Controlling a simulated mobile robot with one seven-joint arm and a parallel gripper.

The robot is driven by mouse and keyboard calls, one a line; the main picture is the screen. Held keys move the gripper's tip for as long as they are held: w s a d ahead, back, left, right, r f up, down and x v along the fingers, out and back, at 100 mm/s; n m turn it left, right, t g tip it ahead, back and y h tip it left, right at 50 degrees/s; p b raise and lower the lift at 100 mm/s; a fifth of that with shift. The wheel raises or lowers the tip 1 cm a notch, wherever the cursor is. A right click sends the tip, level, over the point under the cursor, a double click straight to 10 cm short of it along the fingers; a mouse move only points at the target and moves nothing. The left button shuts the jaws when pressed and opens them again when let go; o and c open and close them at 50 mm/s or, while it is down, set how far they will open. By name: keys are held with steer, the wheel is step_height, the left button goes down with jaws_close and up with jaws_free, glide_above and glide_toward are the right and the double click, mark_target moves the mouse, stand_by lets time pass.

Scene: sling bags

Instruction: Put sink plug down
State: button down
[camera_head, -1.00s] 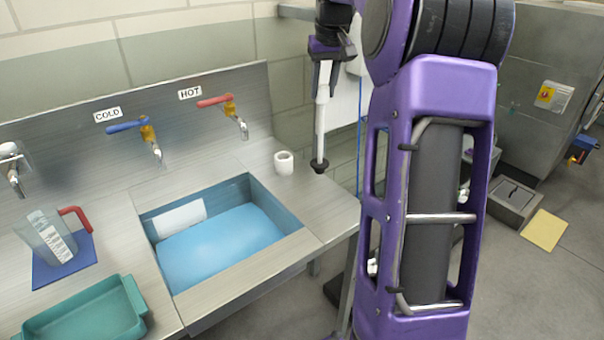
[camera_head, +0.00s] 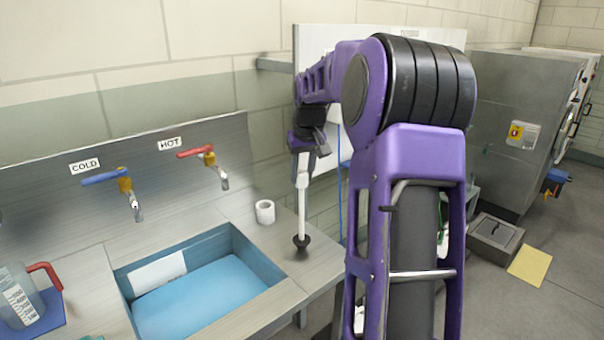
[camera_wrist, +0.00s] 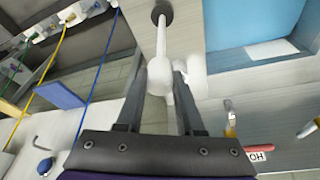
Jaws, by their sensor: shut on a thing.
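The sink plug (camera_head: 302,212) is a long white upright rod with a black round foot. My gripper (camera_head: 301,152) is shut on its upper part. The foot is at the counter strip (camera_head: 312,268) to the right of the sink; I cannot tell for sure whether it touches. In the wrist view the white plug (camera_wrist: 161,42) lies between the fingers of my gripper (camera_wrist: 165,72), with its black foot (camera_wrist: 162,13) against the grey counter. The sink basin (camera_head: 205,300) is blue inside and lies left of the plug.
A white cup-like roll (camera_head: 265,212) stands just left of the plug. A red-handled hot tap (camera_head: 205,155) and a blue-handled cold tap (camera_head: 118,185) are on the back wall. A measuring jug (camera_head: 20,295) is at far left. The counter's right edge is close to the plug.

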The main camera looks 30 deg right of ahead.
steer(key=shift+f, duration=0.2)
steer(key=c, duration=0.5)
jaws_free()
steer(key=shift+c, duration=0.2)
steer(key=shift+r, duration=0.1)
steer(key=shift+r, duration=0.45)
steer(key=p+v, duration=0.1)
steer(key=v, duration=1)
steer(key=shift+s+r, duration=0.1)
steer(key=shift+r, duration=0.05)
